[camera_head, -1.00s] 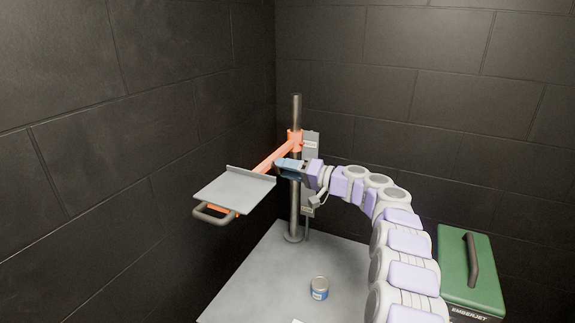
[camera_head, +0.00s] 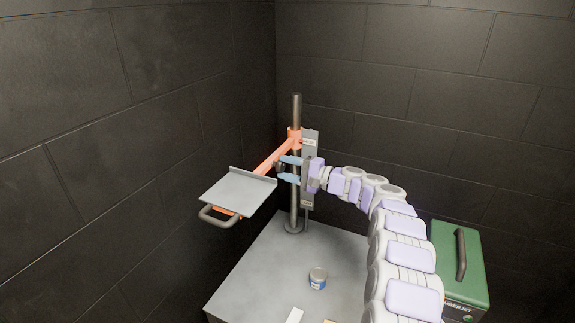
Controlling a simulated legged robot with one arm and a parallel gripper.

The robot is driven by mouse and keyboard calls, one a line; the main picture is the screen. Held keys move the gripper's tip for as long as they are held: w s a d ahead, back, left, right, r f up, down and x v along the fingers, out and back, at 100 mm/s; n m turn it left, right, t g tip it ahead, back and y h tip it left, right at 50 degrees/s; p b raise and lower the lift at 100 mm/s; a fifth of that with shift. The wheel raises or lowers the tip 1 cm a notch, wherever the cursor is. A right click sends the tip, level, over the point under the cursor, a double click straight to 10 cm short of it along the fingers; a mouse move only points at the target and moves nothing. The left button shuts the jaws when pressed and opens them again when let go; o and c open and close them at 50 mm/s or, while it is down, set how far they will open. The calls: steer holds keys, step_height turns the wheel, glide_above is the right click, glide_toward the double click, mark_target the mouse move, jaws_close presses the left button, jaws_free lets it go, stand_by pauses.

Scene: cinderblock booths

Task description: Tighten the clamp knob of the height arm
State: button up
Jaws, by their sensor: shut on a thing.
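The orange height arm (camera_head: 267,163) runs from an orange collar (camera_head: 294,135) on the upright post (camera_head: 296,108) down to a grey tray (camera_head: 238,190) with a dark handle. My gripper (camera_head: 281,169) reaches in from the right, in front of the post and just below the collar. Its two blue fingers lie one above the other with a gap between them. They are shut on a small dark piece, the clamp knob (camera_head: 278,167), which is mostly hidden by the fingers and hard to make out.
The post stands on a grey table (camera_head: 260,260). A small blue and grey can (camera_head: 318,278) sits on it, with a pale flat piece (camera_head: 295,315) near the front. A green case (camera_head: 460,262) stands at the right. Dark block walls close in behind and left.

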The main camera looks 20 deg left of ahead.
steer(key=shift+w+f+m, duration=0.1)
steer(key=shift+m, duration=0.2)
steer(key=o, duration=1)
steer(key=shift+w+a+f, duration=0.1)
steer(key=shift+w+f, duration=0.05)
steer(key=shift+w, duration=0.1)
steer(key=shift+c, duration=0.2)
steer(key=shift+o, duration=0.4)
steer(key=shift+s, duration=0.25)
steer(key=shift+d, duration=0.5)
steer(key=s+d, duration=0.1)
steer(key=d, duration=1.5)
steer(key=shift+s+b, duration=0.15)
steer(key=shift+b, duration=0.25)
